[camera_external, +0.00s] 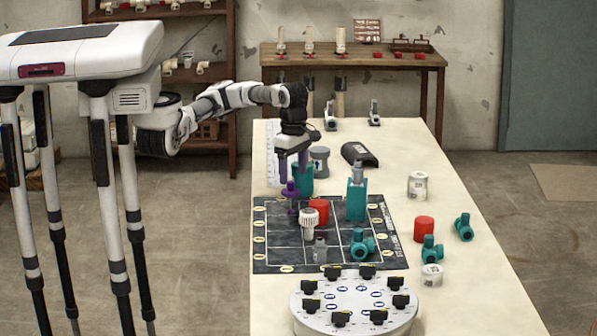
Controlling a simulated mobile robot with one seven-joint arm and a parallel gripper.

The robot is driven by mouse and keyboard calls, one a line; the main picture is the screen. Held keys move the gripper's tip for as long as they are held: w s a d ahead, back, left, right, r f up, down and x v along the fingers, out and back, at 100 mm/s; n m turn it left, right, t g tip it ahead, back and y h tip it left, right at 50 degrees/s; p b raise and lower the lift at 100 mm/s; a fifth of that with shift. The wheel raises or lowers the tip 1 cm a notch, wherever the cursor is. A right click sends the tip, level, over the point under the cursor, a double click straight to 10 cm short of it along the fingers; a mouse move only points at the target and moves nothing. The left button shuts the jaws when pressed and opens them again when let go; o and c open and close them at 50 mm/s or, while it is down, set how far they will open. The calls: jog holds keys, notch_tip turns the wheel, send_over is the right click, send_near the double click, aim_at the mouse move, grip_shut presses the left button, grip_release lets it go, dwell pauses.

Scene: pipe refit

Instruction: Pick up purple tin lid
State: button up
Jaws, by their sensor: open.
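A small purple piece (291,190), which looks like the purple tin lid, shows near the left back corner of the dark gridded mat (275,262). A narrow purple part extends below it; its exact shape is too small to tell. My gripper (294,172) points down with its jaws open, close above the purple piece in the picture. The left finger overlaps or nearly meets its top; I cannot tell whether they touch. A teal holder (304,184) stands just behind and right of the fingers, partly hidden by them.
On the mat are a red cylinder (318,211), a white-capped fitting (308,222), a teal valve (362,243) and a tall teal holder (356,203). A round dial stand (355,300) is at the front. White jars and red and teal parts lie right.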

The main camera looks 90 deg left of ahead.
aim_at(291, 181)
jog(key=f, duration=0.1)
jog(key=f+p, duration=0.1)
jog(key=f, duration=0.1)
jog(key=s+f+p, duration=0.1)
jog(key=f, duration=0.1)
jog(key=shift+a+f, duration=0.1)
jog(key=shift+a, duration=0.05)
jog(key=shift+w+f, duration=0.1)
jog(key=shift+f, duration=0.45)
jog(key=c, duration=1)
